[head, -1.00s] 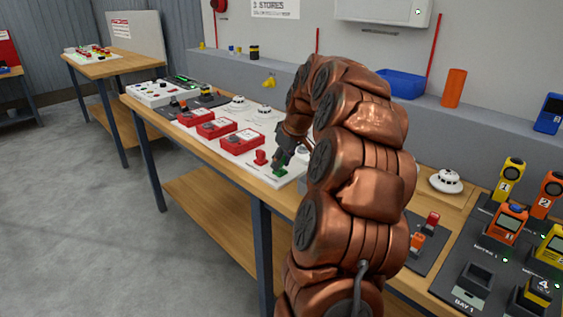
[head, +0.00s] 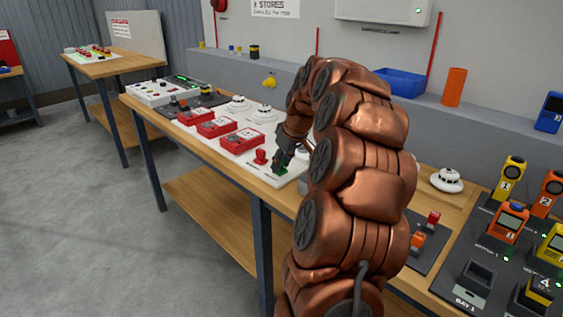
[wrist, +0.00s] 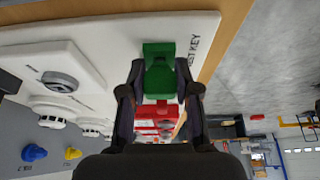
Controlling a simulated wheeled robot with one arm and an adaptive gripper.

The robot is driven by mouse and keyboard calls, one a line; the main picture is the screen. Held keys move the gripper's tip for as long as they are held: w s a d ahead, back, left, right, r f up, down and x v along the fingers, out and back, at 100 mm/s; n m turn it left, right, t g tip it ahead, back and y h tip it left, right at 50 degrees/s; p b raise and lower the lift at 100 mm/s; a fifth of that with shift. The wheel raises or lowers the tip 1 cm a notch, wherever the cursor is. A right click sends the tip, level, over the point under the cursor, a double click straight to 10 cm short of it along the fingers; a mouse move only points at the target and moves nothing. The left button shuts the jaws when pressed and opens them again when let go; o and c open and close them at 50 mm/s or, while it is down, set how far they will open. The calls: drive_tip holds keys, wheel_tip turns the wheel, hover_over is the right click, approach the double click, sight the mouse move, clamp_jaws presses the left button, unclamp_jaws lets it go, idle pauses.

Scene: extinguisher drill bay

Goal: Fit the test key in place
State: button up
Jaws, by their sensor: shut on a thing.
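The test key is a green block-shaped piece (wrist: 159,52), and it shows small and dark below my gripper in the head view (head: 281,170). My gripper (wrist: 160,88) is shut on it, one dark finger on each side. In the head view my gripper (head: 283,158) points down at the near right end of the white board (head: 232,163). A printed label ending in "KEY" lies beside the key in the wrist view, partly hidden by a finger. I cannot tell whether the key rests on the board or is just above it.
A red upright piece (head: 261,157) stands close left of my gripper. Several red call-point boxes (head: 241,141) and white detectors (head: 264,114) sit on the board. My arm hides part of the bench. A dark tray (head: 476,283) with handheld meters is at right.

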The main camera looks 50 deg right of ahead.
drive_tip(key=shift+f, duration=0.25)
drive_tip(key=o, duration=1)
drive_tip(key=shift+o, duration=0.2)
drive_tip(key=shift+o, duration=1.4)
drive_tip(key=shift+r, duration=0.2)
drive_tip(key=shift+r+p, duration=0.9)
drive_tip(key=shift+r, duration=2.45)
